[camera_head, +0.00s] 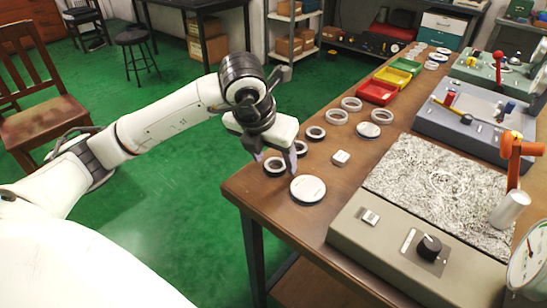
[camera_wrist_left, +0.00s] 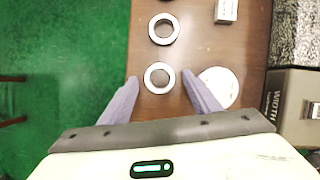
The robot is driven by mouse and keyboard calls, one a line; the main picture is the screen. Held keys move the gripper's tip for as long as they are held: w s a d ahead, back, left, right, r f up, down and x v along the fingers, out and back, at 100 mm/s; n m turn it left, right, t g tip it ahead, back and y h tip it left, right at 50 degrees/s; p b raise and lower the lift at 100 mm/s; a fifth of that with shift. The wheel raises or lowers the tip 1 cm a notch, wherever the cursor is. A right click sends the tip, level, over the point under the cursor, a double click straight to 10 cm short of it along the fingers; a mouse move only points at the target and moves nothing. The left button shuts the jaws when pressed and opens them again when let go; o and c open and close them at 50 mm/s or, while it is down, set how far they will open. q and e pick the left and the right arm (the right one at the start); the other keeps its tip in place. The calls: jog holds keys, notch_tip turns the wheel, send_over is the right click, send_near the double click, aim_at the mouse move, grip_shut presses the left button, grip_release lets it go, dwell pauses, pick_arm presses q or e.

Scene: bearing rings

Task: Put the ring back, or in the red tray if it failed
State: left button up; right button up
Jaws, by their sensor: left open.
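My left gripper (camera_head: 275,160) is open above the near left corner of the table, its fingers pointing down. In the left wrist view this ring (camera_wrist_left: 159,91) shows between the two open fingertips (camera_wrist_left: 160,80), with clear space on both sides. Paler rings (camera_head: 338,122) lie beyond. The red tray (camera_head: 377,98) stands farther back on the table. My right gripper is out of view.
A white disc (camera_head: 308,188) lies just right of the gripper, with another (camera_head: 369,130) farther back. A small pale block (camera_head: 341,158) sits between them. The table edge is close on the left.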

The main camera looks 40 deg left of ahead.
pick_arm(q)
jog(key=p+v, duration=0.1)
jog(key=v, duration=1)
jog(key=shift+r, duration=0.3)
jog(key=shift+s, duration=0.15)
jog(key=shift+f, duration=0.1)
